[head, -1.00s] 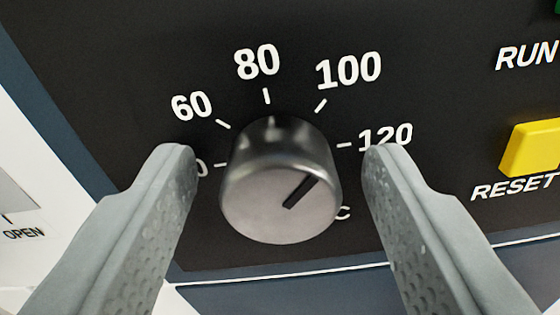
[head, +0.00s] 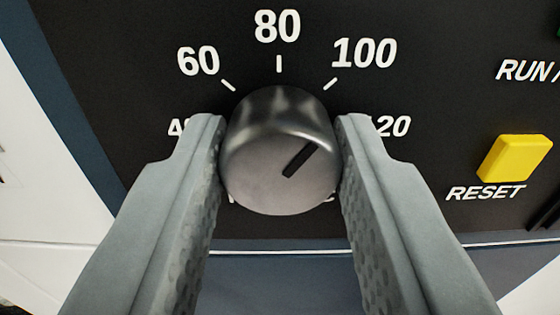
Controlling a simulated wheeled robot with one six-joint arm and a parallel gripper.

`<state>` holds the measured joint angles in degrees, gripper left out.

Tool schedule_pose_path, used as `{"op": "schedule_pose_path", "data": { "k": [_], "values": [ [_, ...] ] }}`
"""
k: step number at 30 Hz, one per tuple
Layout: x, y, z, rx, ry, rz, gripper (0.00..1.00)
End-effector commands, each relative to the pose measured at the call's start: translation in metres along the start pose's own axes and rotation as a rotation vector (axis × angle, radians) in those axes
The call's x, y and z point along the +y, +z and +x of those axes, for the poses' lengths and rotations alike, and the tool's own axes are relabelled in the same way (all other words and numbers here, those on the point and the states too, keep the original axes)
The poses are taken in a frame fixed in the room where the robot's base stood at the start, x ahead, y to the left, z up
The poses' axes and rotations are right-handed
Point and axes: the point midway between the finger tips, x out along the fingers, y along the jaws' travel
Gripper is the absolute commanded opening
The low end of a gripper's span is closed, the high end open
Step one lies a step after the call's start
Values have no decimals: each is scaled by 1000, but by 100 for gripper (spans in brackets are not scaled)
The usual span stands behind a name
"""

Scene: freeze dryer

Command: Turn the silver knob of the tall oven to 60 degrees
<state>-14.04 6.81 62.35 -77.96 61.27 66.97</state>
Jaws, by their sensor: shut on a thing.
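The silver knob (head: 265,175) sits on the black control panel in the middle of the head view. Its dark pointer line slants up and to the right, toward the 100 mark. The 60 label (head: 198,61) and its tick are at the knob's upper left. My gripper (head: 281,165) has one grey finger on each side of the knob, and it is shut on the knob. The fingers partly cover the labels at the far left and far right of the dial.
A yellow RESET button (head: 515,158) is on the panel to the right of my right finger. The 80 label (head: 277,26) and 100 label (head: 364,53) are above the knob. A white surface (head: 40,190) lies left of the panel.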

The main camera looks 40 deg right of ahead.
Motion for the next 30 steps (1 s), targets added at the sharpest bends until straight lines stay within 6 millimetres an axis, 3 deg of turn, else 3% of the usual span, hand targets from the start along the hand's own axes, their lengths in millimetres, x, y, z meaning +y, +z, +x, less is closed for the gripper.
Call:
{"op": "schedule_pose_path", "data": {
  "k": [30],
  "values": [
    [-1,0,0,1,-1,-952,9]
  ]
}}
